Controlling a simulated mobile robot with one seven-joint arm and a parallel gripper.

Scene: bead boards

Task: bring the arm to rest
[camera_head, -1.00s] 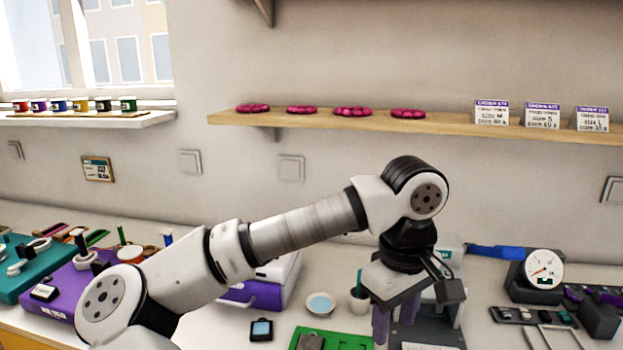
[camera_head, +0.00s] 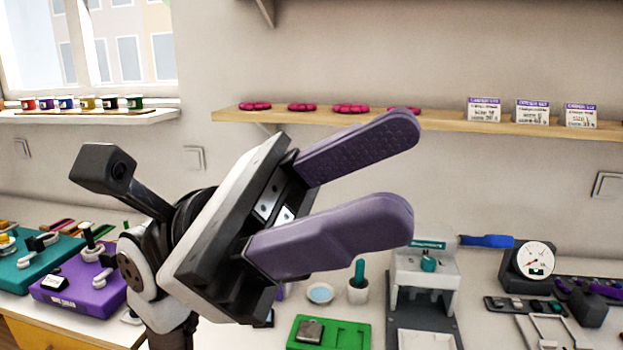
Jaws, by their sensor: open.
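My gripper (camera_head: 408,178) fills the middle of the head view, raised in front of the wall and above the worktable (camera_head: 471,254). Its two purple padded fingers point to the right and slightly up. They stand apart with nothing between them. My arm is folded up close to the camera, at the left of the gripper, and most of it is out of view or hidden behind the gripper body. The gripper body hides part of the table behind it.
A wooden shelf (camera_head: 440,122) with pink bead rings and cards runs behind the fingers.

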